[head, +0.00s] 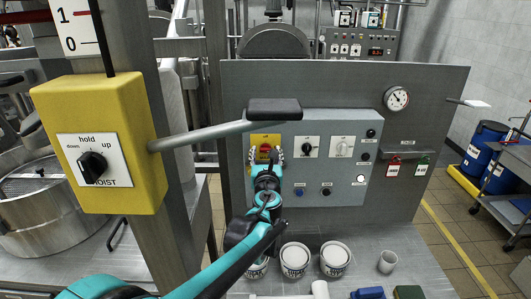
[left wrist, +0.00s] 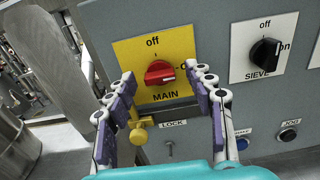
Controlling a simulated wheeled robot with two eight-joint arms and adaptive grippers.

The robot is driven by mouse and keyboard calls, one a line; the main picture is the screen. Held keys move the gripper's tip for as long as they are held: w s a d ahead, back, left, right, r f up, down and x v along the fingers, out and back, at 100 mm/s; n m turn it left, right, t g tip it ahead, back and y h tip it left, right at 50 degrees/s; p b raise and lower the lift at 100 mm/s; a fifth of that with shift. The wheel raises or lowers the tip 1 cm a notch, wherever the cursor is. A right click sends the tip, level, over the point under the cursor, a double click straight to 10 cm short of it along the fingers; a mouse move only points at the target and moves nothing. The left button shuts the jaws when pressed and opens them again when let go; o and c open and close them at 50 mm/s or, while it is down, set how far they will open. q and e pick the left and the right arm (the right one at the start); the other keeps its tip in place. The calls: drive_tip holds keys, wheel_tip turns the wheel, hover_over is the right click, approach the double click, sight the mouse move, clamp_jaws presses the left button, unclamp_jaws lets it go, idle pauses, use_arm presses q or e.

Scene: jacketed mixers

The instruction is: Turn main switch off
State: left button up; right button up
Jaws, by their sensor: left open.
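The main switch is a red knob (left wrist: 160,72) on a yellow plate marked "off" at the top and "MAIN" below. Its grip lies roughly sideways, toward the partly hidden "on" mark at the right. In the head view the red main switch (head: 265,148) sits at the left of the grey control panel. My left gripper (left wrist: 160,78) is open, its fingers spread to either side of the knob. I cannot tell whether they touch it. In the head view the left gripper (head: 267,160) is in front of the yellow plate. My right gripper is not in view.
The black sieve switch (left wrist: 266,52) is right of the main switch. A yellow lock piece (left wrist: 138,128) hangs below the plate. In the head view, a handle with a black pad (head: 274,108) juts across above the switch from the yellow hoist box (head: 125,130). White tubs (head: 294,260) stand below.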

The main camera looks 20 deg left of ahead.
use_arm(q)
drive_tip(key=shift+w+a, duration=0.2)
drive_tip(key=shift+w, duration=0.3)
drive_tip(key=c, duration=1.1)
drive_tip(key=shift+n, duration=0.3)
drive_tip(key=n, duration=0.3)
drive_tip(key=shift+a+n, duration=0.1)
drive_tip(key=shift+n, duration=0.2)
drive_tip(key=n, duration=0.4)
drive_tip(key=shift+s+n, duration=0.1)
drive_tip(key=shift+n, duration=0.2)
drive_tip(key=n, duration=0.4)
drive_tip(key=shift+a+f+n, duration=0.1)
drive_tip(key=shift+f+n, duration=0.05)
drive_tip(key=shift+n, duration=2.35)
drive_tip(key=shift+f, duration=0.1)
